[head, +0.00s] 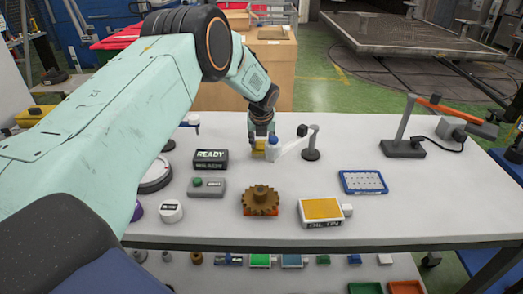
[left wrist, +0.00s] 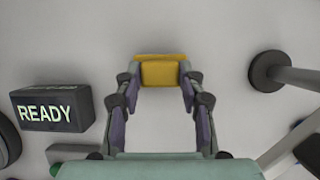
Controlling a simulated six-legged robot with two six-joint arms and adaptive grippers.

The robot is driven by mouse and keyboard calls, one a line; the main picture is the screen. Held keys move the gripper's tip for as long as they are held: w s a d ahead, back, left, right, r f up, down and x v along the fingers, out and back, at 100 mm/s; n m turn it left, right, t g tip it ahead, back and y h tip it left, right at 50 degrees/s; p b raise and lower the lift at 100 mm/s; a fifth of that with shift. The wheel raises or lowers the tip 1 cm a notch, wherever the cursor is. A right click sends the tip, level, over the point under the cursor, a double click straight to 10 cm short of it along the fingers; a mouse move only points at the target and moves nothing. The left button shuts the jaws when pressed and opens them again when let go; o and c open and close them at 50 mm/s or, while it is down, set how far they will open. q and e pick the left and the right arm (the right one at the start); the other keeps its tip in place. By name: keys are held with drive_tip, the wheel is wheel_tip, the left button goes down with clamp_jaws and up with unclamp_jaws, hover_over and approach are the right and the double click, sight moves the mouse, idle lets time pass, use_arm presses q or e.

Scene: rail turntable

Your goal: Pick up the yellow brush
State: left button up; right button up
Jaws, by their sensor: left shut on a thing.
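The yellow brush (head: 258,147) is at the far middle of the white table, mostly hidden by my gripper in the head view. In the left wrist view the yellow brush (left wrist: 160,73) sits between the fingertips as a plain yellow block. My left gripper (head: 260,143) points down and is shut on it; its two fingers (left wrist: 160,88) stand on either side of the block. I cannot tell whether the brush touches the table. My right gripper is in neither view.
A small stand with a pale arm (head: 311,153) is close right of my gripper. The READY box (head: 210,159) is to the left. A brown gear (head: 260,201), an oil tin (head: 321,211), a blue tray (head: 363,181) and a lamp (head: 402,147) stand nearer or right.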

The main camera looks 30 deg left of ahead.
sight(261, 143)
use_arm(q)
drive_tip(key=shift+s, duration=0.15)
drive_tip(key=c, duration=0.4)
wheel_tip(261, 143, up, 10)
drive_tip(key=shift+f, duration=0.1)
idle(0.3)
drive_tip(key=o, duration=0.6)
drive_tip(key=c, duration=0.4)
